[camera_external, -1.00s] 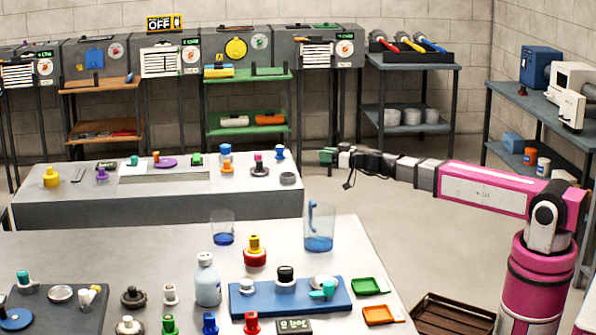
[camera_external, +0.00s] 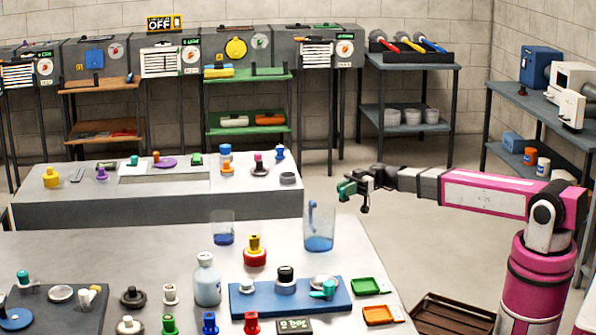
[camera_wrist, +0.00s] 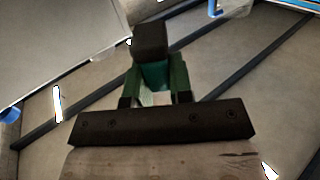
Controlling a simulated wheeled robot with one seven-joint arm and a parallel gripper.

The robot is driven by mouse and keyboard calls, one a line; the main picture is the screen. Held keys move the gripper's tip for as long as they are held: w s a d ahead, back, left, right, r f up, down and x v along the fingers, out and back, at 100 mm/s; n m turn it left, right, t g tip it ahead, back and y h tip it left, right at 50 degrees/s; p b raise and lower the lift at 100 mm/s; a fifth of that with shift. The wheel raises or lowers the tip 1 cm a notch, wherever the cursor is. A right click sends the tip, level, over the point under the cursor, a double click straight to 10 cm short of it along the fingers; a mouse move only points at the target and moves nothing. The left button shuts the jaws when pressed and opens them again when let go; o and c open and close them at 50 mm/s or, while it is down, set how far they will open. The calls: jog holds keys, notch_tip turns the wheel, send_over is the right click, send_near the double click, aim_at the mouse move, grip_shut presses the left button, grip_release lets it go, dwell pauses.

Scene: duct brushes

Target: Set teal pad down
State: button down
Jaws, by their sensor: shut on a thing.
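My gripper (camera_external: 354,190) is held in the air at the end of my pink arm, past the right end of the far grey bench and clear of it. In the wrist view my gripper (camera_wrist: 155,84) has its two green fingers close on either side of a small teal piece with a dark block at its end. I take this to be the teal pad (camera_wrist: 154,74); much of it is hidden between the fingers. In the external view it is too small to tell apart from the fingers.
The near table (camera_external: 130,255) carries a blue tray (camera_external: 262,303), a clear beaker with blue liquid (camera_external: 318,229), a white bottle (camera_external: 207,283) and small green and orange trays. The far bench (camera_external: 90,210) holds several knobbed items. Open floor lies below my gripper.

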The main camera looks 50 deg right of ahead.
jog(key=s+d+r+n+g, duration=0.1)
jog(key=s+r+n+g, duration=0.1)
jog(key=s+n+g, duration=0.2)
jog(key=s+g, duration=0.2)
jog(key=g, duration=0.1)
jog(key=shift+r+n, duration=0.3)
jog(key=shift+s, duration=0.1)
jog(key=x, duration=1.7)
jog(key=shift+s+a, duration=0.15)
jog(key=shift+a, duration=0.25)
jog(key=shift+f, duration=0.25)
